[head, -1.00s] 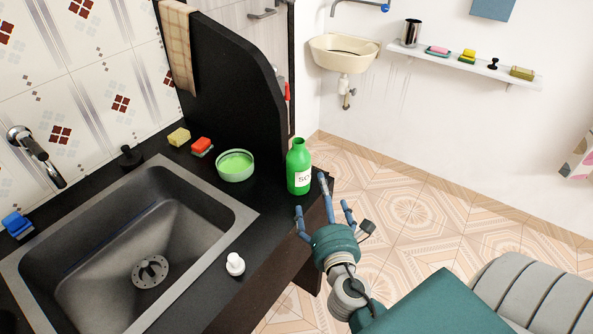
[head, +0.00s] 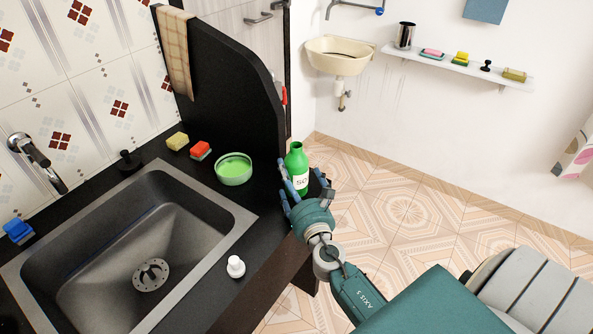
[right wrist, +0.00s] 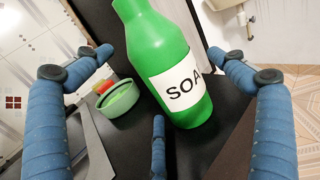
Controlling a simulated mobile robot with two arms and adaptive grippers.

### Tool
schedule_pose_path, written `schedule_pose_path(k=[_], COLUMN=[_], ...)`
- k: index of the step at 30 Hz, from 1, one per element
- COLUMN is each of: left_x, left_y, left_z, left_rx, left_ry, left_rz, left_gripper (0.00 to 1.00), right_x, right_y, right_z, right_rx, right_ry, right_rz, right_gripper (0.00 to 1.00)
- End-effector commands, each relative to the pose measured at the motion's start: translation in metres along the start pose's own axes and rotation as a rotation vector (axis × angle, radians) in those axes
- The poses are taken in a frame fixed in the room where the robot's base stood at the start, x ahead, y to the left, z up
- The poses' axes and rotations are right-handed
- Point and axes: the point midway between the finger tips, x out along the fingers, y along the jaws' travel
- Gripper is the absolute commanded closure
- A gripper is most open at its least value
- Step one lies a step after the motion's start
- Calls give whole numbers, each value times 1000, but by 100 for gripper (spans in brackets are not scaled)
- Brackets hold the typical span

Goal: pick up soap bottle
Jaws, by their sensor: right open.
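The green soap bottle (head: 297,160) with a white label stands on the black counter near its right edge. My right gripper (head: 303,187) is open, with its blue fingers around the near side of the bottle and partly in front of it. In the right wrist view the bottle (right wrist: 165,60) appears tilted between the spread fingers (right wrist: 158,100), with visible gaps to the two side fingers. Whether the lower finger touches it, I cannot tell. My left gripper is not in view.
A green bowl (head: 233,170) stands left of the bottle. A white cap-like object (head: 236,266) sits by the sink (head: 190,190). Two sponges (head: 200,150) lie behind the bowl. A black partition (head: 225,90) rises behind them. Tiled floor lies right of the counter.

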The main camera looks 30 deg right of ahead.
Motion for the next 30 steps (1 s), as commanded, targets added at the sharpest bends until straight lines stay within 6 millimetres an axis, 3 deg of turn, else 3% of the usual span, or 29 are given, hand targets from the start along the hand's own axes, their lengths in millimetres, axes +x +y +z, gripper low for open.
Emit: schedule_pose_path(k=[5, 13, 23, 30], left_x=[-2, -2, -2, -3], left_y=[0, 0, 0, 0], left_z=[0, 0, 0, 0], left_rx=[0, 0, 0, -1], left_ry=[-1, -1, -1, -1], left_rz=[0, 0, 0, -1], left_gripper=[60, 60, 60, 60], right_x=[22, 25, 25, 25], right_y=[1, 0, 0, 0], right_z=[1, 0, 0, 2], right_rx=[1, 1, 1, 1], right_ry=[0, 1, 1, -2], right_rz=[1, 1, 0, 0], right_gripper=[5, 5, 69, 69])
